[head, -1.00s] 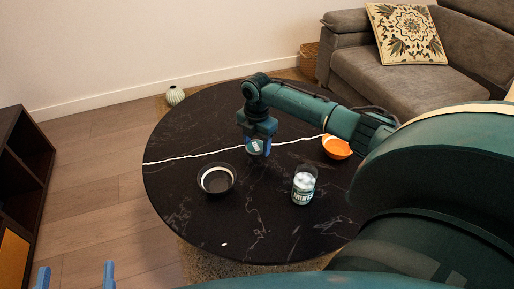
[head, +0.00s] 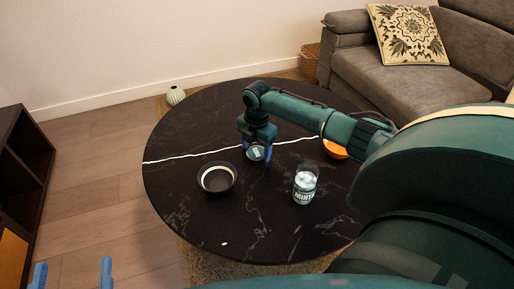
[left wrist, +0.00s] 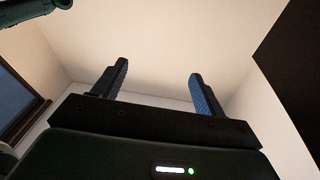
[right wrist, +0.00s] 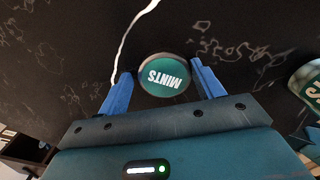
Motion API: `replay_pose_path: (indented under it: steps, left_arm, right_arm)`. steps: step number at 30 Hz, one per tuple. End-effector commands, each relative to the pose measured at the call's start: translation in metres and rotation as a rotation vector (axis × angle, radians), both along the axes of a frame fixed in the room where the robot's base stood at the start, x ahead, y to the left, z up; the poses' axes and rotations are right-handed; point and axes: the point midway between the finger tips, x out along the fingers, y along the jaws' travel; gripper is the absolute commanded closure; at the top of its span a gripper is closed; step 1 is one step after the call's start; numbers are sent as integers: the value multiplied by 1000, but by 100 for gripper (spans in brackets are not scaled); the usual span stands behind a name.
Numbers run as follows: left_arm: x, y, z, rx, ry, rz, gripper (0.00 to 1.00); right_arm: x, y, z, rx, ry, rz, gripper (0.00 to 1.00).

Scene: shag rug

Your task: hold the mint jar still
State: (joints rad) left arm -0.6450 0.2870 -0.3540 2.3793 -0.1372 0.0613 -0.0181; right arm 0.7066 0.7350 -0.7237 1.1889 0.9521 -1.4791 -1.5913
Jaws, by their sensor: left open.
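The mint jar (head: 304,187) is a clear glass jar with white contents and a dark green MINTS label. It stands upright on the black round table, and part of it shows at the right edge of the right wrist view (right wrist: 308,80). A round green MINTS lid (head: 256,153) lies between the fingers of my right gripper (head: 257,157), left of the jar. In the right wrist view, the lid (right wrist: 165,76) sits around the fingertips with a gap on its left side; the fingers are apart. My left gripper (head: 72,274) is open and empty, off the table at lower left.
A black bowl with a pale inner ring (head: 217,178) stands left of the lid. An orange bowl (head: 335,149) is partly hidden behind my right arm. The front of the table (head: 270,235) is mostly clear. A grey sofa (head: 385,75) stands behind.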

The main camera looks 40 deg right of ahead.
Motion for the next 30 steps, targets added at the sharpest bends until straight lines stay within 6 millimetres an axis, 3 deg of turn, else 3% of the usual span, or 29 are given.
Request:
replay_pose_path:
  steps: [1, 6, 13, 18, 24, 30]
  left_arm:
    - [0, 0, -2, 0, 1, 0, 28]
    - [0, 0, -3, 1, 2, 0, 28]
    - [0, 0, -3, 1, 3, 0, 28]
    - [-1, 1, 10, 32, -10, 6, 28]
    - [-3, 7, 1, 75, 41, 35, 28]
    - [0, 12, -1, 86, 110, 56, 28]
  right_arm:
    - [-8, 0, -11, -5, 27, 2, 23]
    - [-9, -1, -12, -6, 34, 1, 22]
    - [-10, -2, 0, -7, 34, 1, 22]
    - [-8, -1, 40, -6, 26, 1, 22]
    - [-6, -1, 86, -3, 22, 1, 22]
    - [-6, 0, 116, -3, 21, 1, 22]
